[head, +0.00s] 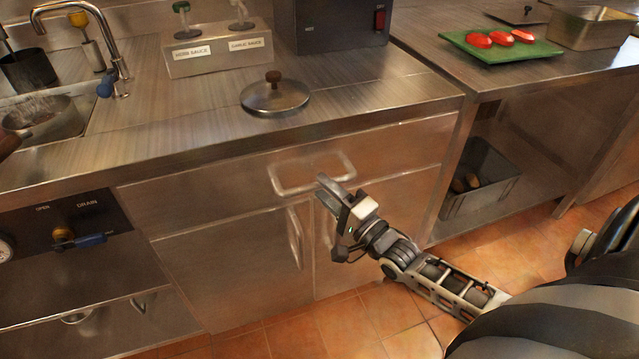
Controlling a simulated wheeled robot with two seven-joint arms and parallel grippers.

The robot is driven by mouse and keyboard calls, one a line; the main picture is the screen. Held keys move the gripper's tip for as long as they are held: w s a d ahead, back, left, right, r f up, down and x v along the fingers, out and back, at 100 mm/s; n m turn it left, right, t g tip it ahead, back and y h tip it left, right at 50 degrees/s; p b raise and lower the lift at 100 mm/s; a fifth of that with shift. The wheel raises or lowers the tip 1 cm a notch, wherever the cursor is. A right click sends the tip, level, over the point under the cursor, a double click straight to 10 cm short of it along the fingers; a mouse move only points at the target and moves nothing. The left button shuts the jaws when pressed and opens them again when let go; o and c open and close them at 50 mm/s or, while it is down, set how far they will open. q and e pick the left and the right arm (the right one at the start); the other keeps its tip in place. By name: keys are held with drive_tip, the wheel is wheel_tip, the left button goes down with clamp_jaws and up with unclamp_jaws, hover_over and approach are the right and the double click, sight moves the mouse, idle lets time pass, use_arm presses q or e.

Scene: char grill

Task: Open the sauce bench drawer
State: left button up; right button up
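The sauce bench drawer (225,192) is a wide steel front just below the countertop, and it looks flush with the bench. Its looped metal handle (290,187) is near the middle of the front. My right gripper (328,190) is in front of the drawer, with its fingertips close to the handle's lower right part. I cannot tell whether the fingers touch or surround the handle, or how wide apart they are. My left gripper is not in the head view.
A round lid (275,98) and the sauce holder (218,52) stand on the counter. Cupboard doors (225,265) with vertical handles are below the drawer. A grey bin (480,180) sits on the right shelf. The tiled floor (350,325) in front looks clear.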

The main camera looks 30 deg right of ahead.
drive_tip(key=shift+x, duration=1.2)
clamp_jaws()
drive_tip(key=shift+s, duration=0.1)
